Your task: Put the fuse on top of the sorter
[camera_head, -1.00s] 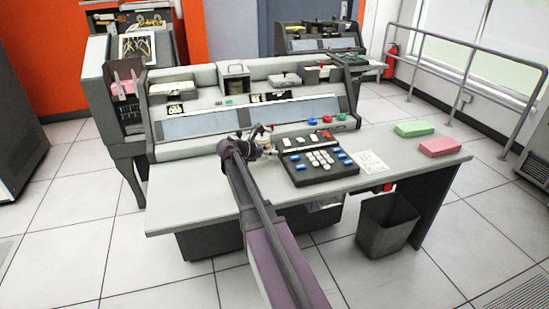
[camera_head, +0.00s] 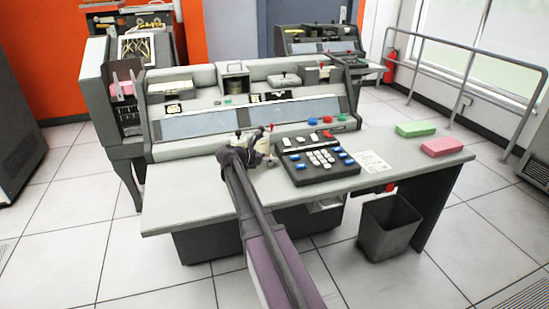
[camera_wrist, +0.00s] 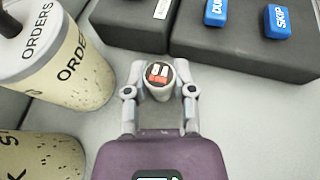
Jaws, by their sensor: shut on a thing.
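In the wrist view, my gripper (camera_wrist: 160,92) is shut on a small, pale, upright cylinder with a dark, red and white top, which looks like the fuse (camera_wrist: 160,83). In the head view my gripper (camera_head: 262,146) is over the desk, just left of the black key panel. The fuse is too small to make out there. No label marks the sorter; the grey machine with pink cards (camera_head: 108,95) at the left end of the desk may be it.
Cream speckled cups marked ORDERS (camera_wrist: 70,75) stand close left of my gripper. The black key panel (camera_head: 320,160) lies just right. Green (camera_head: 415,129) and pink (camera_head: 447,147) blocks lie at the desk's right. The desk's front left (camera_head: 190,205) is clear. A bin (camera_head: 388,228) stands below.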

